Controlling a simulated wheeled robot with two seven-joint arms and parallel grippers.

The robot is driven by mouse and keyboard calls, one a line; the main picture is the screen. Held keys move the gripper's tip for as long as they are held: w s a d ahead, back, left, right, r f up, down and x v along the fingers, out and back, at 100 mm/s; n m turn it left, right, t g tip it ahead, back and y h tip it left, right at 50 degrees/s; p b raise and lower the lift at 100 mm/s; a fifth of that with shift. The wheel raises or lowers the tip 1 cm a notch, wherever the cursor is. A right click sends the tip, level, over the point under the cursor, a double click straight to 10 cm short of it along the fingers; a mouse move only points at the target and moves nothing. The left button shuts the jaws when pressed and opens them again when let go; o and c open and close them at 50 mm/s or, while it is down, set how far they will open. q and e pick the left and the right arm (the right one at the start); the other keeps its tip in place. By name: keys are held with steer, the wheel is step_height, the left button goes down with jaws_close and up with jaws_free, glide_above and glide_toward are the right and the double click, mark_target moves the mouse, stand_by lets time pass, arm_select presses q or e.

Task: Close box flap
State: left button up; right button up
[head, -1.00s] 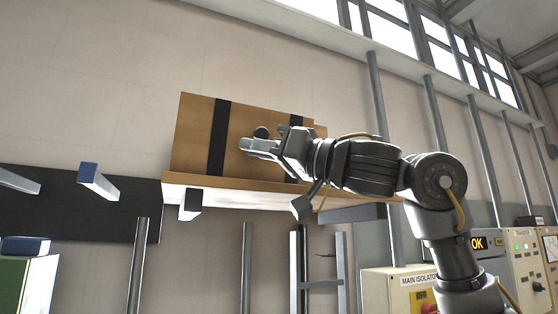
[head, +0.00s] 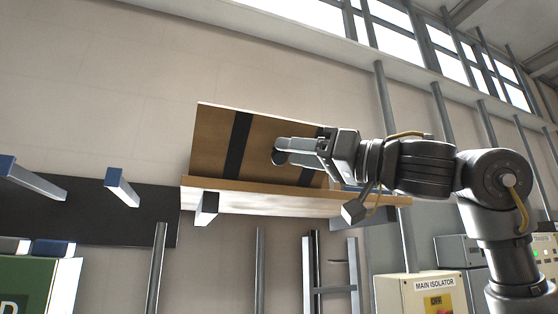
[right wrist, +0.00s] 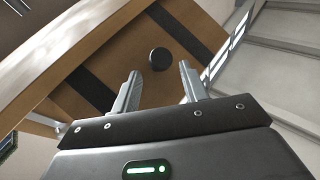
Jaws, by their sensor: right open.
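The box flap (head: 212,145) is a brown board with two black straps, standing tilted up above the box's brown front edge (head: 250,190) on the high shelf. A round black knob (right wrist: 160,59) sits on the flap between the straps. My right gripper (head: 283,148) is at the front of the flap by the knob, partly hiding it in the head view. In the right wrist view, the open fingers (right wrist: 161,87) are apart, with the knob just beyond their tips and nothing between them. I cannot tell whether a finger touches the flap. My left gripper is out of view.
Shelf brackets (head: 122,188) jut out left of the box, and one (head: 206,208) shows beneath it. Grey upright posts (head: 157,270) stand below. A cream isolator cabinet (head: 400,293) stands lower right. The wall left of the flap is clear.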

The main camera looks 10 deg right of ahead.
steer(key=b+v, duration=0.2)
steer(key=v, duration=0.5)
steer(key=shift+d+r, duration=0.1)
steer(key=shift+d, duration=0.1)
steer(key=shift+c, duration=0.2)
